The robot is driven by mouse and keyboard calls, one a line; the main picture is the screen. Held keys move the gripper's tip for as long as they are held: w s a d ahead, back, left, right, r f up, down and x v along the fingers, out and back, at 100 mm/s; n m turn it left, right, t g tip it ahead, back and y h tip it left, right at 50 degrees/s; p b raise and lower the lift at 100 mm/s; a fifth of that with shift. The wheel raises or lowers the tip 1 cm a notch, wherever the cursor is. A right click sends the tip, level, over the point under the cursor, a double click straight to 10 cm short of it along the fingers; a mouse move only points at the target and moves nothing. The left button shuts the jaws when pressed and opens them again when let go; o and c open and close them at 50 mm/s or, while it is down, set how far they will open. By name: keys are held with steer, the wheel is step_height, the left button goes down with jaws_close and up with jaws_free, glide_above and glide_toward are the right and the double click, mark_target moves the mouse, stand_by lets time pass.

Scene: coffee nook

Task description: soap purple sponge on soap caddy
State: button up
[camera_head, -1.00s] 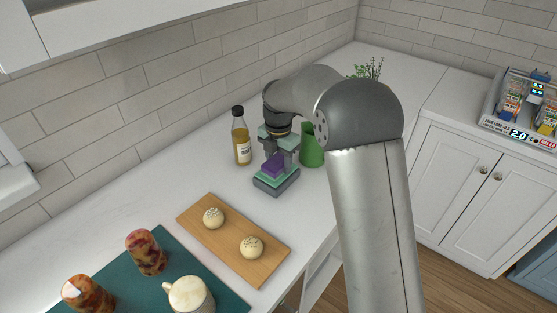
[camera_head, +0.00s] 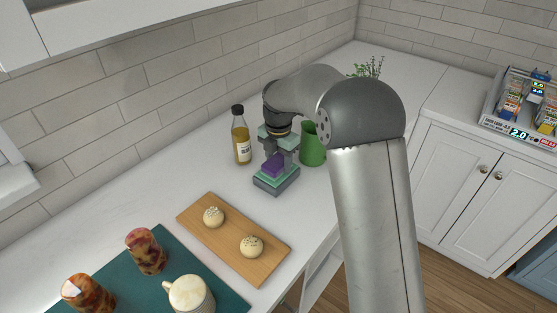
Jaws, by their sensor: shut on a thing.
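My gripper (camera_head: 276,155) points down at the middle of the counter and is shut on the purple sponge (camera_head: 273,164). The sponge is between the fingers, directly over the soap caddy (camera_head: 276,184), a grey block with a green top. The sponge's underside appears at or just above the green top; I cannot tell whether they touch. The fingers hide part of the sponge.
An oil bottle (camera_head: 241,138) stands close left of my gripper, and a green cylinder (camera_head: 312,148) close right. A wooden board (camera_head: 232,238) with two round buns lies in front. A teal mat (camera_head: 120,277) holds a mug and two patterned cups.

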mark_target(278, 160)
steer(key=shift+f, duration=0.1)
stand_by(0.3)
steer(key=shift+r+p, duration=2.45)
steer(key=shift+r, duration=1.1)
